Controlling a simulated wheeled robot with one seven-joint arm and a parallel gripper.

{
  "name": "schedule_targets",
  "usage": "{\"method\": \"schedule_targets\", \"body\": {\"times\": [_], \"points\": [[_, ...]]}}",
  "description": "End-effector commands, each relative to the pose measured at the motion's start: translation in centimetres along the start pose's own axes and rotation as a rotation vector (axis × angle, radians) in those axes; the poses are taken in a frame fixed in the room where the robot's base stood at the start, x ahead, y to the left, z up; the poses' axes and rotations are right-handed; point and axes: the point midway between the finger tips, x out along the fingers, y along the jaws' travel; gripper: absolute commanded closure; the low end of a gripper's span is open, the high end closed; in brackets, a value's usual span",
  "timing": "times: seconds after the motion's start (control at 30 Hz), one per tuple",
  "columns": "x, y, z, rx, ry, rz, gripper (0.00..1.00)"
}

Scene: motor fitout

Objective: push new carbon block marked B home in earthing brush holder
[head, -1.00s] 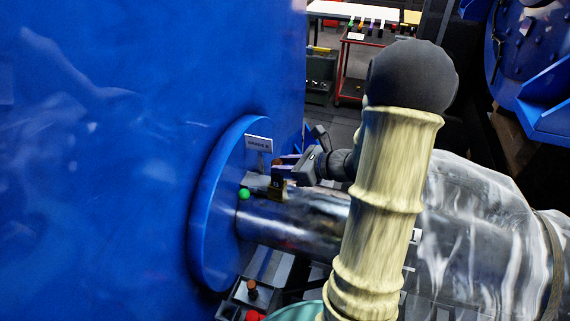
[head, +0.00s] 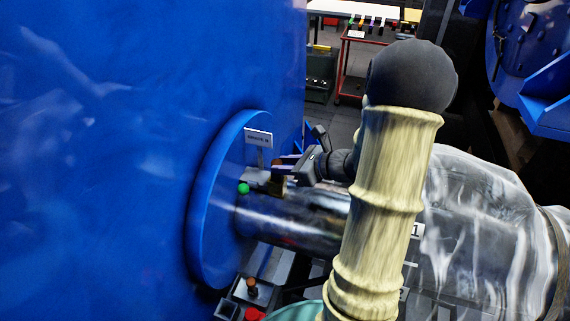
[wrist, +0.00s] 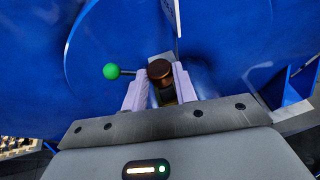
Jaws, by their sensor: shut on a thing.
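In the wrist view, the two lilac fingers of my gripper (wrist: 161,88) close on a brown round-headed piece (wrist: 160,70). Brass-coloured metal, seemingly the brush holder (wrist: 168,95), shows just beyond it. In the head view, my gripper (head: 287,162) is right at the small brass and dark holder (head: 277,187) above the shiny shaft, beside the blue round flange. The block's B mark cannot be made out now; the fingers and holder hide most of it. A green ball knob (head: 244,188) on a thin lever sits left of the holder and in the wrist view (wrist: 112,71).
A white label plate (head: 258,137) stands just above the holder. The blue flange (head: 208,205) and large blue housing wall close off the left. A tray below holds a brown-topped piece (head: 252,290) and a red one (head: 254,314). A red cart (head: 352,70) stands behind.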

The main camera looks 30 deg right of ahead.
Motion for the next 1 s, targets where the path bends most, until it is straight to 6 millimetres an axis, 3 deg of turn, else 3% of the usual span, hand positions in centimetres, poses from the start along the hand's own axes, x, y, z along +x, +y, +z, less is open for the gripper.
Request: {"method": "schedule_targets", "body": {"times": [0.73,0.77,0.8,0.87,1.0], "points": [[0.6,0.0,-1.5,0.000,-0.001,0.000,0.98],[0.6,0.0,-1.4,0.000,-0.001,0.000,0.68],[0.6,0.0,-1.4,0.000,-0.001,0.000,0.60],[0.6,0.0,-1.4,0.000,-0.001,0.000,0.49],[0.6,0.0,-1.4,0.000,0.000,0.000,0.47]]}}
